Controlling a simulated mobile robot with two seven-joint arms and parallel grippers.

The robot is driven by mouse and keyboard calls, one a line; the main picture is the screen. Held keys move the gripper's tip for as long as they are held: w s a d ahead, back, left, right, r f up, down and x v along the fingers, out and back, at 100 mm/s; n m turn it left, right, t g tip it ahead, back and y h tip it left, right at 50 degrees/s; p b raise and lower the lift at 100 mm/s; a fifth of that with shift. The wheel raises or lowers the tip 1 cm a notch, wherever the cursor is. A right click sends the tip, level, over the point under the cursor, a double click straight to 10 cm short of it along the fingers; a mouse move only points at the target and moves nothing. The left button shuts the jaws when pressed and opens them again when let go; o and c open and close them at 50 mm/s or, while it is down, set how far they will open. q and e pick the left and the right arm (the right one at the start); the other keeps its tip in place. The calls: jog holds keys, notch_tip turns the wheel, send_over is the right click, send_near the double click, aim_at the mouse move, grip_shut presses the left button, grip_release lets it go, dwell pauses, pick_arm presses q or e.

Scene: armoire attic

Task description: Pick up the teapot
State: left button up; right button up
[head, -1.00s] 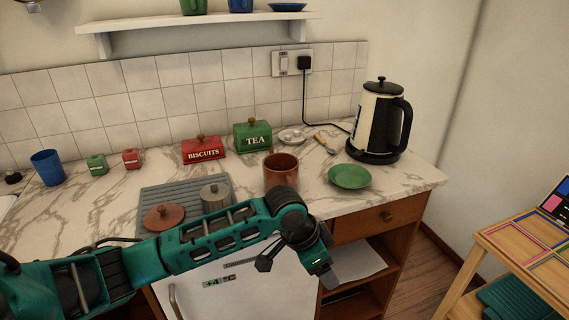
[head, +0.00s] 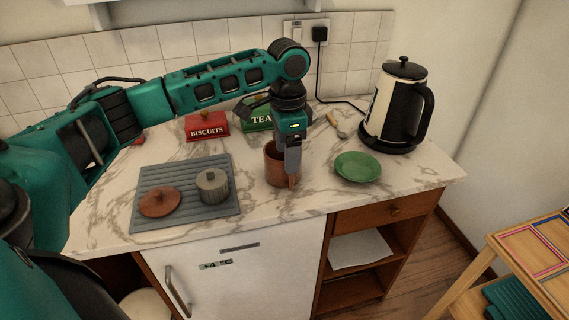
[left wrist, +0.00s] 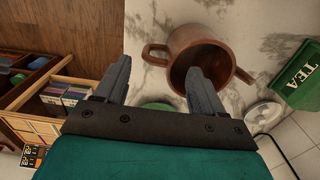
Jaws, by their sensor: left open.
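The brown teapot (head: 272,168) stands upright on the marble counter with its top open. In the left wrist view the teapot (left wrist: 193,42) shows its dark inside, a loop handle toward the left and another projection at lower right. My left gripper (head: 292,170) points down at the teapot's near right side and partly hides it. In the left wrist view the open fingers (left wrist: 160,66) are on either side of the handle in the picture; I cannot tell whether they touch it. A brown lid with a knob (head: 160,202) lies on the grey mat. My right gripper is not in view.
A green plate (head: 358,166) and a black-and-cream kettle (head: 398,108) are to the right. Red biscuits (head: 207,126) and green tea (head: 257,117) boxes stand behind. The front counter strip is clear.

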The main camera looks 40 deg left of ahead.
aim_at(290, 179)
pick_arm(q)
jog(key=f, duration=0.8)
jog(key=shift+s+d, duration=0.1)
jog(key=shift+d, duration=0.3)
jog(key=shift+r, duration=0.15)
grip_shut()
